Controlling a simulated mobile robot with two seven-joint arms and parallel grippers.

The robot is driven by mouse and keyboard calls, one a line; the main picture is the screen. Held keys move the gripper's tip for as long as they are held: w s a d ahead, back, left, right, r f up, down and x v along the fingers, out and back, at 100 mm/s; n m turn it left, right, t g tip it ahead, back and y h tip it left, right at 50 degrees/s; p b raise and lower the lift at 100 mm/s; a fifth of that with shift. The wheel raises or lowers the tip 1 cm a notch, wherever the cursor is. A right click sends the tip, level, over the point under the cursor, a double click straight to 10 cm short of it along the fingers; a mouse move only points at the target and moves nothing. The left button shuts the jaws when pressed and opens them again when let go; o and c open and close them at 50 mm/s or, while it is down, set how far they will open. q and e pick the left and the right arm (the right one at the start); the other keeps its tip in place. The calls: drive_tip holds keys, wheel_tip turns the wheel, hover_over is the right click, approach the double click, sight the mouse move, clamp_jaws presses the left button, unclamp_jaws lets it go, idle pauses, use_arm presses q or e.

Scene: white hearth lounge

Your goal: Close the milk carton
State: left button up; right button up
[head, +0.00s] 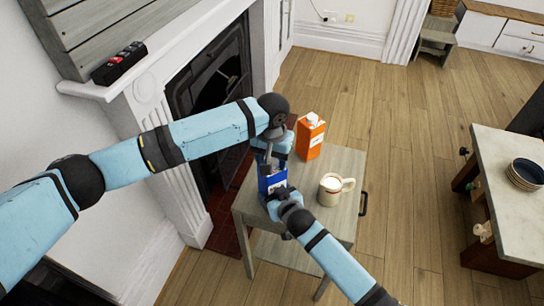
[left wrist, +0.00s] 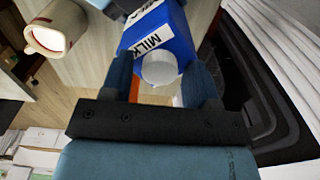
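The blue milk carton (head: 270,180) stands at the left side of the small grey table, partly hidden by my arms. In the left wrist view its blue body (left wrist: 172,32) carries white MILK labels, and a white round cap (left wrist: 159,69) shows at its top. My left gripper (head: 267,160) comes down over the carton's top. Whether the cap is seated is unclear. My right gripper (head: 274,192) is at the carton's near side and appears closed on its body.
On the grey table (head: 343,165) stand an orange carton (head: 309,138) and a cream mug (head: 330,191) with white contents, right of the milk carton. A fireplace (head: 207,85) is close on the left.

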use_arm(q)
drive_tip(key=c, duration=0.8)
drive_tip(key=m, duration=0.5)
drive_tip(key=shift+c, duration=0.2)
drive_tip(key=m, duration=0.3)
drive_tip(key=shift+m, duration=0.3)
drive_tip(key=o, duration=1)
drive_tip(key=shift+r, duration=0.1)
drive_tip(key=shift+r, duration=2.2)
drive_tip(key=shift+c, duration=0.4)
